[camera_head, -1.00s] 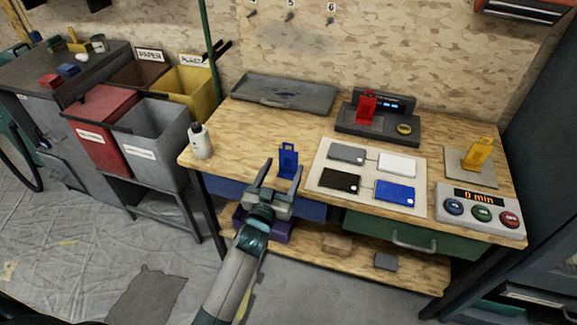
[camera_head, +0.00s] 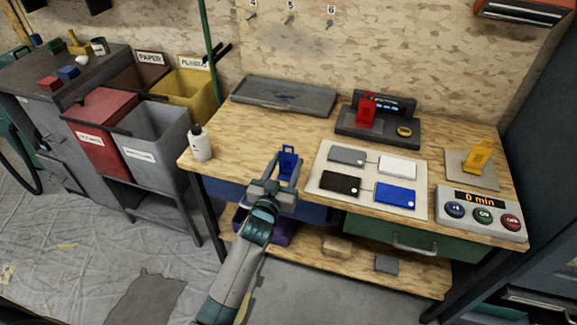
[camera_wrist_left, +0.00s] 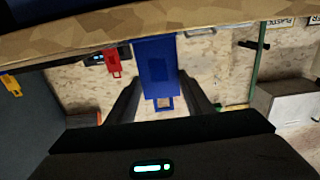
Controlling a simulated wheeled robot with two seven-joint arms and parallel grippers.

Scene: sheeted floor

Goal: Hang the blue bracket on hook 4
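The blue bracket (camera_head: 288,157) stands upright near the front edge of the workbench, left of the card board. My left gripper (camera_head: 283,168) is at the bracket, its two fingers reaching to either side of it. In the left wrist view the bracket (camera_wrist_left: 158,70) is between the fingers (camera_wrist_left: 160,98), with gaps visible on both sides, so the gripper is open around it. Hook 4 (camera_head: 252,16) is on the back wall at the top, the leftmost of the numbered hooks, and is empty. My right gripper is not in view.
A white bottle (camera_head: 200,143) stands left of the bracket. The board with several cards (camera_head: 367,203) is close on its right. A grey tray (camera_head: 284,95), a dark device with a red bracket (camera_head: 367,108), and a yellow bracket (camera_head: 479,157) are also on the bench.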

